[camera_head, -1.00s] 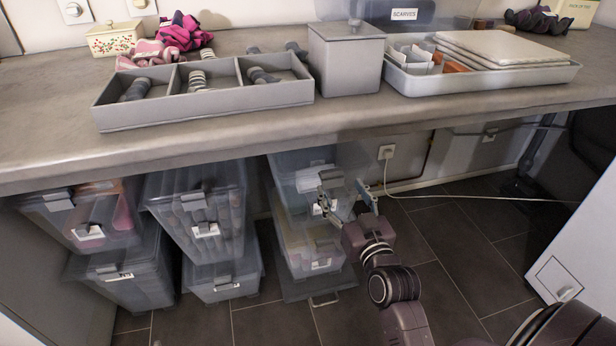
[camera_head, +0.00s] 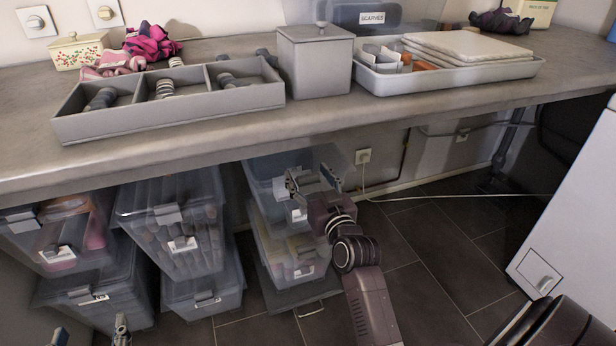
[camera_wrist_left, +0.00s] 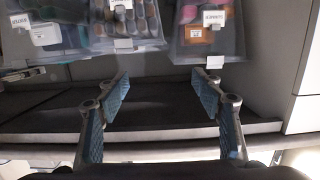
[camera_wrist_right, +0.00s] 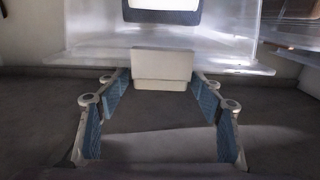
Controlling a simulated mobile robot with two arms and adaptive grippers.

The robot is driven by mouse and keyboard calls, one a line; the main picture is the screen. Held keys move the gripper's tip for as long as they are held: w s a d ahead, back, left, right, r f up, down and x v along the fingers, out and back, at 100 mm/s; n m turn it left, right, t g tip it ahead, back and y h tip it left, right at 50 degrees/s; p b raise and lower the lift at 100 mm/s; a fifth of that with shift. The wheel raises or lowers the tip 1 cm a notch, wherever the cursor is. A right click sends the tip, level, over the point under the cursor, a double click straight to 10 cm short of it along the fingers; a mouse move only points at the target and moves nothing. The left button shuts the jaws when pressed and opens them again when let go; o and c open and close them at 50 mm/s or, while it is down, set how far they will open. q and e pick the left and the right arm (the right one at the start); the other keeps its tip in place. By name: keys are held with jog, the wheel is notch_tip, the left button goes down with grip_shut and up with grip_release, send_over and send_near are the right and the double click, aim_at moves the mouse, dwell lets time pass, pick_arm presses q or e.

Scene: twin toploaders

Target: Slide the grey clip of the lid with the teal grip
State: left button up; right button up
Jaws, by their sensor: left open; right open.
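Stacked clear boxes with grey clips stand under the counter. I cannot make out a teal grip on any lid. My right gripper (camera_head: 315,182) is open at the front of the upper box (camera_head: 262,180) in the right-hand stack and hides part of it. In the right wrist view a pale grey clip block (camera_wrist_right: 162,68) sits between the open blue-padded fingertips (camera_wrist_right: 160,84), with a gap on each side. My left gripper (camera_head: 90,334) is open and empty at the lower left of the head view. In the left wrist view its spread fingers (camera_wrist_left: 160,92) point toward boxes with labels.
Two more stacks, with a middle box (camera_head: 170,225) and a left box (camera_head: 95,290), stand beside it. The counter (camera_head: 420,112) overhangs the boxes. A white cabinet (camera_head: 575,215) stands at the right. Dark floor (camera_head: 430,240) is free between.

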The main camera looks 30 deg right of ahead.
jog(key=shift+c, duration=0.4)
grip_shut()
jog(key=shift+p+x, duration=0.65)
jog(key=shift+x, duration=0.35)
pick_arm(q)
notch_tip(320, 180, down, 6)
jog(key=s+a+g+y, duration=0.1)
jog(key=s+g, duration=0.1)
jog(key=g, duration=0.1)
jog(key=shift+s+a+f, duration=0.25)
jog(key=shift+s+a, duration=0.05)
jog(key=shift+s, duration=0.1)
pick_arm(e)
jog(key=shift+o, duration=0.4)
grip_release()
jog(key=shift+s, duration=0.1)
jog(key=v, duration=1.1)
jog(key=shift+s+a, duration=0.15)
jog(key=shift+s, duration=0.2)
